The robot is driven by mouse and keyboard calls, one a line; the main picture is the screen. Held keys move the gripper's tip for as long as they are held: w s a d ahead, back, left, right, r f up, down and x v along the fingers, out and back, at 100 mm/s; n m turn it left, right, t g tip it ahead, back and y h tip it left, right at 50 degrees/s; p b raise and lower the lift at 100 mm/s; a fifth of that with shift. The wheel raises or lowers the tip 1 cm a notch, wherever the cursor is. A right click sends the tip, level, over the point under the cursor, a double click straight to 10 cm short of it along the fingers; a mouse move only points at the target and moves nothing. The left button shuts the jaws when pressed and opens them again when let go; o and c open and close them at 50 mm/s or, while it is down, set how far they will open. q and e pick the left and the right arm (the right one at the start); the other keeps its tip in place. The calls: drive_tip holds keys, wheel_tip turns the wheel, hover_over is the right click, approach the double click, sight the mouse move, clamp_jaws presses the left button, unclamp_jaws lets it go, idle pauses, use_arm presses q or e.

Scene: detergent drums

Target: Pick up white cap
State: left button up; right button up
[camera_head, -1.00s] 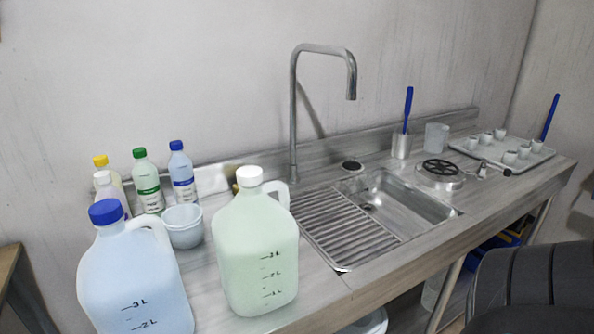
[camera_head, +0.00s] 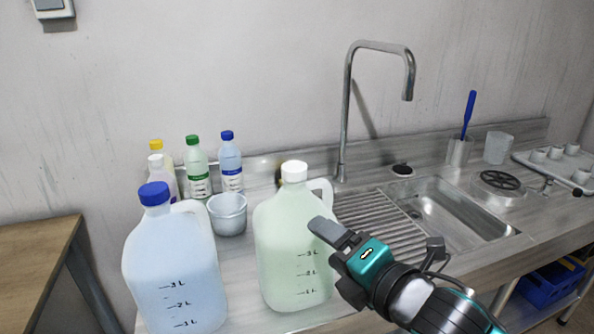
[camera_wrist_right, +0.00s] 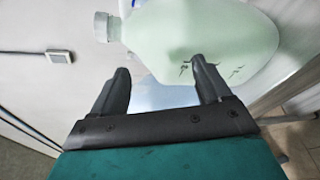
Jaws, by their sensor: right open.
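The white cap (camera_head: 294,171) is on the neck of a pale green translucent jug (camera_head: 285,245) standing upright on the counter. In the right wrist view the white cap (camera_wrist_right: 101,27) is at the upper left, on the jug (camera_wrist_right: 205,45) seen sideways. My right gripper (camera_head: 325,232) is in front of the jug's right side, lower than the cap. In the right wrist view my right gripper (camera_wrist_right: 160,78) has its fingers apart with nothing held between them. Whether a finger touches the jug, I cannot tell. My left gripper is not in view.
A blue-capped jug (camera_head: 175,270) stands left of the green one. A white tub (camera_head: 228,214) and several small bottles (camera_head: 197,168) are behind them. A tall faucet (camera_head: 345,115) and a sink (camera_head: 450,215) are to the right.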

wheel_tip(320, 180, up, 8)
drive_tip(key=s+n, duration=0.1)
drive_tip(key=n, duration=1.2)
approach(299, 170)
drive_tip(key=shift+t, duration=0.4)
drive_tip(key=w+a, duration=0.1)
drive_tip(key=w+a+f, duration=0.1)
drive_tip(key=w, duration=0.1)
drive_tip(key=shift+w+a+f, duration=0.2)
drive_tip(key=shift+a+f, duration=0.15)
drive_tip(key=shift+a, duration=0.05)
drive_tip(key=shift+d+r+x, duration=0.1)
drive_tip(key=shift+x, duration=1.3)
drive_tip(key=shift+d+r+x, duration=0.1)
drive_tip(key=shift+d+x, duration=0.05)
drive_tip(key=shift+x, duration=1.2)
drive_tip(key=shift+w, duration=0.2)
drive_tip(key=c, duration=1.1)
drive_tip(key=shift+r, duration=0.1)
